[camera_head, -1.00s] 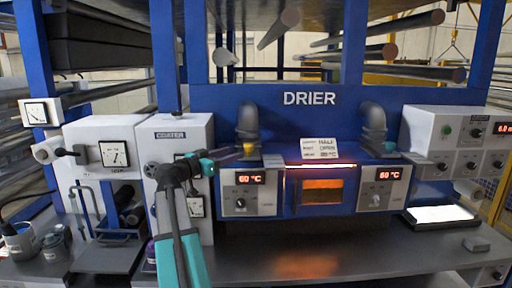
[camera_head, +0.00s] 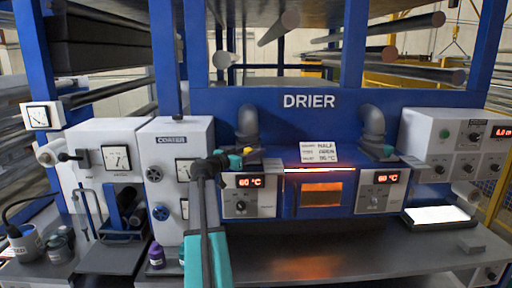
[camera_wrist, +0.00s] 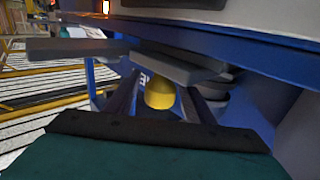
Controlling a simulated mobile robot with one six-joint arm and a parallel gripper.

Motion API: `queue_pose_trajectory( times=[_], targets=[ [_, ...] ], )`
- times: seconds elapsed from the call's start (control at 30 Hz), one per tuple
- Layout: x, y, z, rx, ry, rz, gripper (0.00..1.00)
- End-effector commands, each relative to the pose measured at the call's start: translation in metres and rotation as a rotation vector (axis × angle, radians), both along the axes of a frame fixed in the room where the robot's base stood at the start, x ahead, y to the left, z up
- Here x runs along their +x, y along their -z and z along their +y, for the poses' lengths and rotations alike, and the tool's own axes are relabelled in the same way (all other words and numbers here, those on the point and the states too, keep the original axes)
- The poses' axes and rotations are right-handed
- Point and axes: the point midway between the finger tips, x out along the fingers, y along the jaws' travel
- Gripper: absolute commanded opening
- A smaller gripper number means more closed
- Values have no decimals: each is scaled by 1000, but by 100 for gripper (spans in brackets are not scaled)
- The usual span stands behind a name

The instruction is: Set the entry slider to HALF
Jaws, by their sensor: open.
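A small yellow knob (camera_head: 247,150), likely the entry slider's handle, sits at the foot of the left grey duct (camera_head: 247,124) on the drier. My gripper (camera_head: 235,157) is right beside it, with teal tips. In the wrist view, the yellow knob (camera_wrist: 160,94) shows between my gripper's two open dark fingers (camera_wrist: 160,100). I cannot tell whether either finger touches it. A grey slab (camera_wrist: 178,66) lies just beyond the knob. The slider's marks and setting are not readable. A white card (camera_head: 319,152) on the drier shows blurred lines, one reading HALF.
The drier's left control box (camera_head: 248,196) with a 60 °C display is just below my gripper. The coater (camera_head: 170,150) stands to the left. A second grey duct (camera_head: 373,125) rises on the right. The grey bench (camera_head: 340,250) is mostly clear in front.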

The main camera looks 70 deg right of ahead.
Motion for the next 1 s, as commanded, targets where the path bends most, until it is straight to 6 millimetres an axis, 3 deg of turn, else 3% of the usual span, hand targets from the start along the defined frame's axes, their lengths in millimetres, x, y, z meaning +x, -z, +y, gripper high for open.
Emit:
queue_pose_trajectory(
  times=[0.2, 0.57, 0.83, 1.0],
  targets=[
    [-7, -1, -16, -1, 0, 1, 49],
    [-9, 0, -18, -1, 0, 0, 49],
    [-9, 0, -18, 0, 1, 0, 3],
    [-10, 0, -18, 0, 2, 0, 0]
  ],
)
